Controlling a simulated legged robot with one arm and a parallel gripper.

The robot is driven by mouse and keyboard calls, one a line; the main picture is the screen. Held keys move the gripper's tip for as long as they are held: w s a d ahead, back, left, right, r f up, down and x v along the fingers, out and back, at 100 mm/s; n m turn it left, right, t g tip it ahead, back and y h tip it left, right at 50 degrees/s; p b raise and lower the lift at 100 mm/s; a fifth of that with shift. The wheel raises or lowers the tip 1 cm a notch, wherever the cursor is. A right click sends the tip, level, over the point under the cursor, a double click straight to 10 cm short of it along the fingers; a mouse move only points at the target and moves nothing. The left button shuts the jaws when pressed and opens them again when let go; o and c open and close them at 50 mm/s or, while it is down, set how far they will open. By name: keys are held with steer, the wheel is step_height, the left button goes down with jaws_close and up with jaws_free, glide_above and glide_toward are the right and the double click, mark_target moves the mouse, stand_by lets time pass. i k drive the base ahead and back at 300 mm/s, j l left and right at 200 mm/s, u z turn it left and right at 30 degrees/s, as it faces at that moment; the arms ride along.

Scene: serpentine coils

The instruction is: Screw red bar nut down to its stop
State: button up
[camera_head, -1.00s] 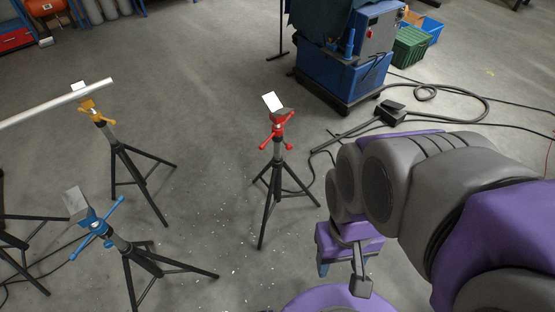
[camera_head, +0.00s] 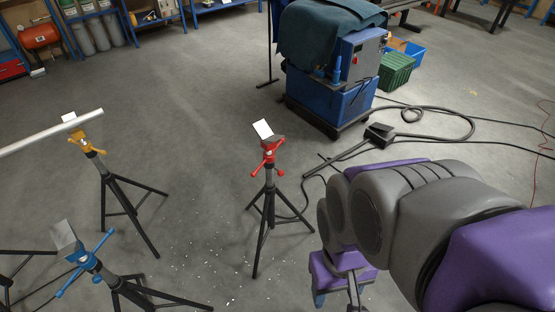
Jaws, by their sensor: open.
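The red bar nut (camera_head: 268,157) sits near the top of the middle tripod stand (camera_head: 265,212), with its red bars sticking out to the sides. A tilted pale head (camera_head: 263,129) tops that stand. My gripper (camera_head: 335,296) hangs at the lower middle, right of and nearer than the red stand, apart from it. It is open, and its fingertips are partly cut off by the bottom edge. I see nothing held in it.
A yellow-topped stand (camera_head: 88,148) carries a long pipe (camera_head: 48,134) at left. A blue-topped stand (camera_head: 88,262) is nearer. A blue machine (camera_head: 328,98), a foot pedal (camera_head: 379,134) and cables lie behind. Pale bits litter the floor around the red stand.

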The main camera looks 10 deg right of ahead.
mark_target(267, 158)
steer(key=i+z, duration=0.7)
steer(key=i+j, duration=0.05)
steer(key=i, duration=0.05)
